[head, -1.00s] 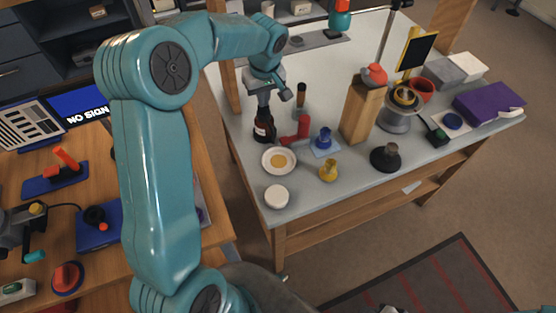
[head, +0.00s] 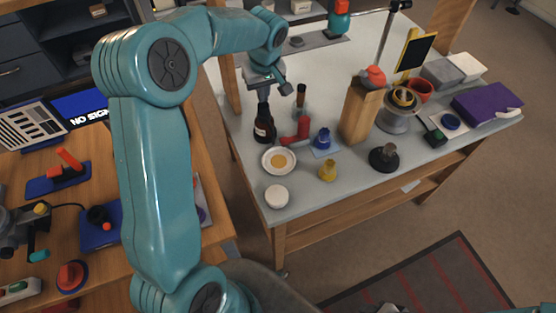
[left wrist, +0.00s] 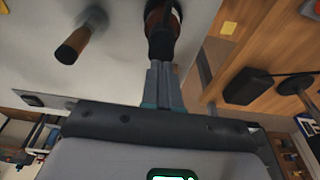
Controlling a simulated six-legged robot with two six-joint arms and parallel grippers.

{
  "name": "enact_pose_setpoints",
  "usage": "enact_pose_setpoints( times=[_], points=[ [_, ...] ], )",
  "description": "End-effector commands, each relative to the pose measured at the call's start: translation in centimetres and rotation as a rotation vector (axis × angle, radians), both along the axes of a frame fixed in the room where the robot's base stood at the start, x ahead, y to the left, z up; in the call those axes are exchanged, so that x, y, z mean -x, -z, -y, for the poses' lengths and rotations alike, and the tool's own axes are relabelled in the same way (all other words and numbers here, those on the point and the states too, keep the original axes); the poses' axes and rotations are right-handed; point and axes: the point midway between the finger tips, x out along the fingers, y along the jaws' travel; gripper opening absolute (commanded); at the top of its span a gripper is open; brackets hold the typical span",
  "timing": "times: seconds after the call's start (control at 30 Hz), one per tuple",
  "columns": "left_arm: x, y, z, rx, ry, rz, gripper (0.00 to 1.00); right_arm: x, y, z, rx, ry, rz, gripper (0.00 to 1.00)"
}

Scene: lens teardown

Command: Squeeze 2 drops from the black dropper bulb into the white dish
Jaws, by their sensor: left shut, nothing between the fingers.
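A dark brown bottle (head: 264,130) with the black dropper bulb (head: 263,109) on top stands upright at the left side of the light table. It also shows at the top of the left wrist view (left wrist: 163,20), with the bulb (left wrist: 160,45) towards me. My left gripper (head: 263,92) is just above the bulb, its fingers (left wrist: 162,72) shut and empty. Whether the tips touch the bulb I cannot tell. The white dish (head: 268,168), with a yellow content, sits in front of the bottle. My right gripper is not in view.
A red part (head: 300,130) and a dark-topped stick (head: 301,96) stand right of the bottle. A white round lid-like piece (head: 277,196) is at the front edge.

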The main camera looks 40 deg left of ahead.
Motion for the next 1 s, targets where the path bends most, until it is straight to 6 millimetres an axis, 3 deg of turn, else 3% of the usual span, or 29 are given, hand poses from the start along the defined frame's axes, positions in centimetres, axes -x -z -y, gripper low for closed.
enact_pose_setpoints(
  times=[0.5,1.0],
  points=[
    [0.0,-5.7,0.0,0.0,0.0,0.002,0.0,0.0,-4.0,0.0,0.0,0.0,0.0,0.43],
    [0.0,-5.8,0.0,0.0,0.0,0.001,0.0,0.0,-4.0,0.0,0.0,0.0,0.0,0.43]
  ],
)
